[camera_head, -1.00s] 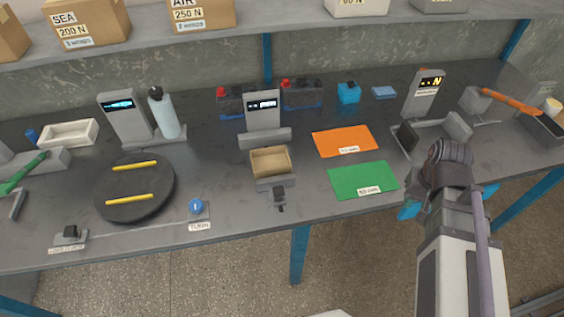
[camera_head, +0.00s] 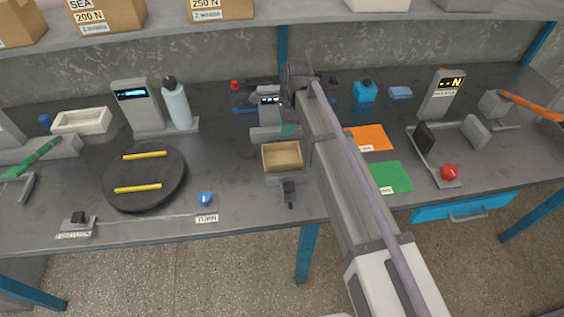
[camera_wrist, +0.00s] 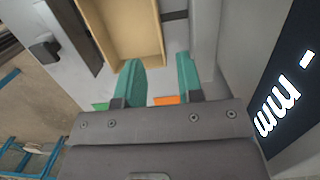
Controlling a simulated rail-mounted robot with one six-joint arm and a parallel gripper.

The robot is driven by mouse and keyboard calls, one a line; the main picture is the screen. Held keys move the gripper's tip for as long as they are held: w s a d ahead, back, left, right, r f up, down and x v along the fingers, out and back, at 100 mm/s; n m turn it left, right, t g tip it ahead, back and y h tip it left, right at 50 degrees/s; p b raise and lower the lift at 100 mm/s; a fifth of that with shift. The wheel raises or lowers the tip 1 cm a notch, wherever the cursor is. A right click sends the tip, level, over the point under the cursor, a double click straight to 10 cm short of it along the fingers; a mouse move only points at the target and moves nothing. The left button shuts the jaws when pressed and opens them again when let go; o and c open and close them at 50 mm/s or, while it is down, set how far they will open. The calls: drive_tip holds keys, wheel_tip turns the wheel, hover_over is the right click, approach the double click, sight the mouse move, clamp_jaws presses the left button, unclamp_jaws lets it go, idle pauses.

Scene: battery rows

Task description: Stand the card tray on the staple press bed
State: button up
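A small tan open box, which looks like the card tray (camera_head: 282,157), sits on a grey bed in front of the middle machine with a lit display (camera_head: 268,99). I cannot tell for sure whether this machine is the staple press. My gripper (camera_head: 288,130) is in front of that machine, just behind the tray, and mostly hidden by my arm. In the wrist view the two teal fingers of my gripper (camera_wrist: 158,62) are apart with nothing held between them. The tan tray (camera_wrist: 125,30) lies just beyond the fingertips, its near end close to the left finger.
The lit display (camera_wrist: 285,105) stands close on the right in the wrist view. Orange (camera_head: 370,138) and green (camera_head: 391,177) mats lie right of my arm. A machine reading N (camera_head: 442,92) with a red knob (camera_head: 450,172) is farther right. A black turntable (camera_head: 145,177) and white tray (camera_head: 81,121) are left.

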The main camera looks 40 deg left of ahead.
sight(280, 144)
drive_tip(key=f+b, duration=0.2)
drive_tip(key=f, duration=0.1)
drive_tip(key=s+a+f+b, duration=0.1)
drive_tip(key=f+b, duration=0.4)
drive_tip(key=shift+s+a+f, duration=0.15)
drive_tip(key=shift+s+f, duration=0.05)
drive_tip(key=shift+f, duration=0.15)
drive_tip(key=shift+r, duration=0.2)
clamp_jaws()
